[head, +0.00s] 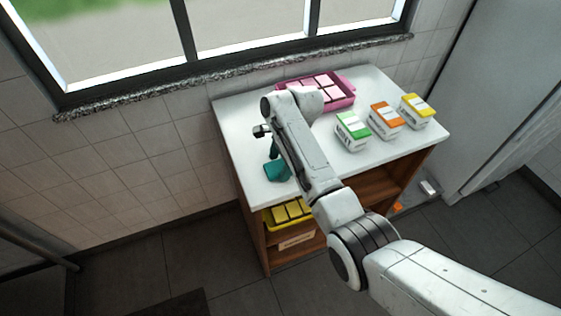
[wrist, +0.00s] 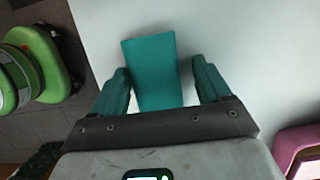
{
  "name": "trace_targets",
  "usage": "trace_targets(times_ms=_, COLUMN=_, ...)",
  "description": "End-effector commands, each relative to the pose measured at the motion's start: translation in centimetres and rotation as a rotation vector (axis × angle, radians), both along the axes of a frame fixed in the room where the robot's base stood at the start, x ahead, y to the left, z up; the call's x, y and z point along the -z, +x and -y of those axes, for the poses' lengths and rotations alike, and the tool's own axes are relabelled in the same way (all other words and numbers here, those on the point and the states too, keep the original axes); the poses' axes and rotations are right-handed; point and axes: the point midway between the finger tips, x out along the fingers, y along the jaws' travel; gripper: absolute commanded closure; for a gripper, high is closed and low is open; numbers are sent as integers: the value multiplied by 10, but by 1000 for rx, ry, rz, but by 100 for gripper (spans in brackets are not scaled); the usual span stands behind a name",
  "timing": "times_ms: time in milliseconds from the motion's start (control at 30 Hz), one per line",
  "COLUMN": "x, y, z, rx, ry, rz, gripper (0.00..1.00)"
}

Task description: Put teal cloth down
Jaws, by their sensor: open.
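The teal cloth (head: 278,171) lies on the white counter top (head: 236,122) near its left front edge. In the wrist view the teal cloth (wrist: 151,66) is a flat, smooth-looking piece between my two teal fingers. My gripper (wrist: 160,68) is open, with a clear gap between the cloth and the right finger; the left finger is close to the cloth's edge, and I cannot tell if they touch. In the head view my gripper (head: 273,150) is just above and behind the cloth, partly hidden by my arm.
A pink tray (head: 346,102) with pale blocks stands at the back of the counter. Green (head: 351,131), orange (head: 385,120) and yellow (head: 417,110) topped boxes stand on the right. A yellow tray (head: 268,222) sits on the shelf below. The counter's front middle is clear.

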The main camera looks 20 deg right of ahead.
Motion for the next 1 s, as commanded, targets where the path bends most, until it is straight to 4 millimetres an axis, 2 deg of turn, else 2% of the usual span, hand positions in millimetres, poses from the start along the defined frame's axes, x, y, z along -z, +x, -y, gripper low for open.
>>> trace_targets(times_ms=33, x=12, y=-11, z=0, rx=-2, ry=0, rz=-33, gripper=11)
trace_targets(times_ms=167, x=-3, y=-10, z=2, rx=-2, ry=0, rz=-31, gripper=11)
trace_targets(times_ms=500, x=-81, y=-6, z=22, rx=0, ry=1, rz=-20, gripper=11)
trace_targets(times_ms=633, x=-106, y=-7, z=28, rx=0, ry=0, rz=-24, gripper=11)
trace_targets(times_ms=800, x=-116, y=-7, z=31, rx=0, ry=0, rz=-23, gripper=11)
trace_targets(times_ms=1000, x=-119, y=-7, z=32, rx=-1, ry=0, rz=-22, gripper=11)
